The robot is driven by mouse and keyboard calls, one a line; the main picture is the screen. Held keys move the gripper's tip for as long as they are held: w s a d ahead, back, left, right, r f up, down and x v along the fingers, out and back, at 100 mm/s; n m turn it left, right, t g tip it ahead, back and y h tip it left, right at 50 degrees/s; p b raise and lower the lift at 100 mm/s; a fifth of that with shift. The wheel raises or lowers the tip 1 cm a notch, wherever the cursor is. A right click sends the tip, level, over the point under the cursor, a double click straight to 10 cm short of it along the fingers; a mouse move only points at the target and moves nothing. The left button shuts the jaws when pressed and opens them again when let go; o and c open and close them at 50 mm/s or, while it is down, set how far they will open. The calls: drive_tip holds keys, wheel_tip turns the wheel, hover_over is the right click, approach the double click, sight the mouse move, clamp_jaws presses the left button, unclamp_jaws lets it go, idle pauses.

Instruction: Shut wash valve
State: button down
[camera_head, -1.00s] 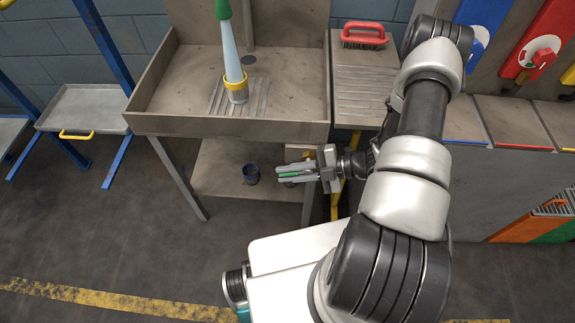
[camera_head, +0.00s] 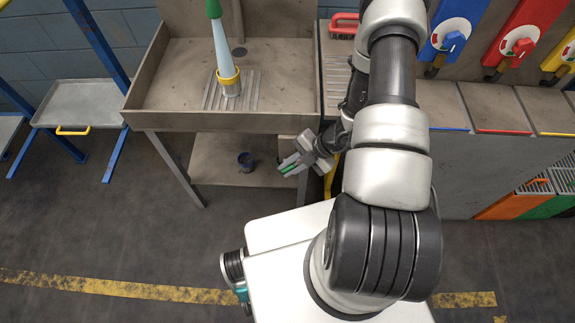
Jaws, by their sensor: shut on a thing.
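No label shows which is the wash valve. My gripper (camera_head: 288,168) is low in front of the sink's right front corner, below the rim and far from these handles. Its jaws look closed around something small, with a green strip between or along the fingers. I cannot make out what it is. My arm covers part of the area beside the sink.
A dark blue cup (camera_head: 246,161) stands on the shelf below. A grey tray (camera_head: 85,100) is at left.

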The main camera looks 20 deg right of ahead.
drive_tip(key=shift+d, duration=0.1)
idle(0.3)
drive_tip(key=c, duration=1.7)
unclamp_jaws()
drive_tip(key=shift+d+r, duration=0.1)
drive_tip(key=shift+r, duration=0.1)
drive_tip(key=s+d, duration=0.1)
drive_tip(key=d, duration=0.3)
drive_tip(key=s+d, duration=0.1)
drive_tip(key=d, duration=0.3)
drive_tip(key=s+d, duration=0.2)
drive_tip(key=d, duration=0.2)
drive_tip(key=shift+r, duration=0.25)
drive_tip(key=shift+a, duration=0.1)
